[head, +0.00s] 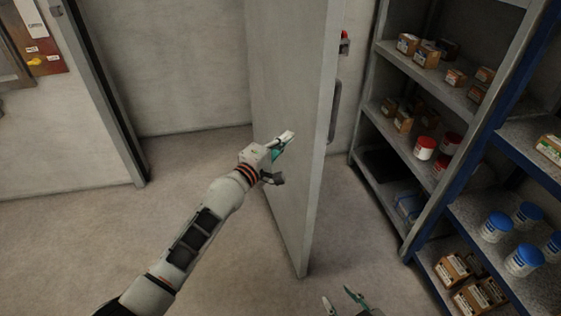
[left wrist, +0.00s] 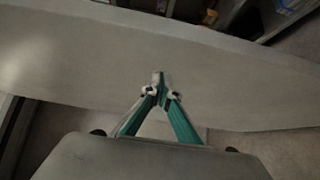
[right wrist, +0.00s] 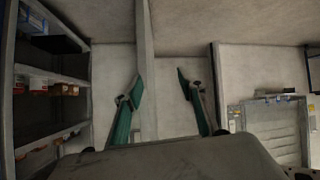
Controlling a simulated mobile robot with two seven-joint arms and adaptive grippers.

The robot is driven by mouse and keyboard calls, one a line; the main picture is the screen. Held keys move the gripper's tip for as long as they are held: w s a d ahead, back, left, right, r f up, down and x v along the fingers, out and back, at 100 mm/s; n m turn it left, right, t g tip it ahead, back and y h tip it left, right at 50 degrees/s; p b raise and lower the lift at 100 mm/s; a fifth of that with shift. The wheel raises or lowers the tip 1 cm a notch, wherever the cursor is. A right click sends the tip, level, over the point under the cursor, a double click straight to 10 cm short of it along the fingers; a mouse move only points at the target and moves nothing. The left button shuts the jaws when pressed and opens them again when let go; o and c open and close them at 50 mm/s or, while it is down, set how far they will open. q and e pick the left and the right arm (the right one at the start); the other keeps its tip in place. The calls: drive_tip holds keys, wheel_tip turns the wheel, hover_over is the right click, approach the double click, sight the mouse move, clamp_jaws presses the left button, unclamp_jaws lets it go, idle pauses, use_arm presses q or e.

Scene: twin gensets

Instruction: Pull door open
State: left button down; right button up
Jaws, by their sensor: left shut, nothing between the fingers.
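The grey door (head: 287,110) stands swung out into the room, seen at a steep angle in the head view. A dark handle (head: 335,110) is on its right-hand side, facing the shelves. My left gripper (head: 287,141) is shut and empty, at the door's left-hand face; I cannot tell whether it touches. In the left wrist view its fingertips (left wrist: 160,76) meet in front of the door panel (left wrist: 80,60). My right gripper (head: 340,303) is open and empty at the bottom of the head view. The right wrist view shows its fingers (right wrist: 157,82) spread apart, with the door edge (right wrist: 145,60) beyond them.
A metal shelf (head: 440,75) with boxes and red-lidded jars stands right of the door. A blue-framed shelf (head: 470,215) with blue-lidded jars (head: 524,260) is nearer. A dark door frame post (head: 100,100) is at left. The floor (head: 200,165) left of the door is clear.

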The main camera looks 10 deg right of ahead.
use_arm(q)
drive_tip(key=shift+s+p, duration=1.05)
drive_tip(key=shift+s, duration=4)
drive_tip(key=s+a+f+m+y, duration=0.3)
drive_tip(key=s+a+f, duration=0.2)
drive_tip(key=a+f, duration=0.35)
drive_tip(key=s+a+f+m+y, duration=0.2)
drive_tip(key=s+a+f, duration=0.3)
drive_tip(key=a+f, duration=0.3)
drive_tip(key=s+a+f+m+g+y, duration=0.1)
drive_tip(key=s+a+f+m, duration=0.3)
drive_tip(key=s+a, duration=0.4)
drive_tip(key=s+a+f+m+g+y, duration=0.2)
drive_tip(key=s+a+f+m+y, duration=0.1)
drive_tip(key=s+a+f+m, duration=0.2)
drive_tip(key=s+a+f, duration=0.2)
drive_tip(key=s+a, duration=0.1)
drive_tip(key=s, duration=0.1)
drive_tip(key=shift+f+y, duration=0.3)
drive_tip(key=shift+y, duration=0.1)
use_arm(e)
drive_tip(key=shift+s+d+f+h, duration=0.2)
drive_tip(key=shift+s+d, duration=0.05)
drive_tip(key=shift+d, duration=0.15)
drive_tip(key=shift+s+d+f+h, duration=0.15)
drive_tip(key=shift+s+d+h, duration=0.1)
drive_tip(key=shift+d, duration=0.15)
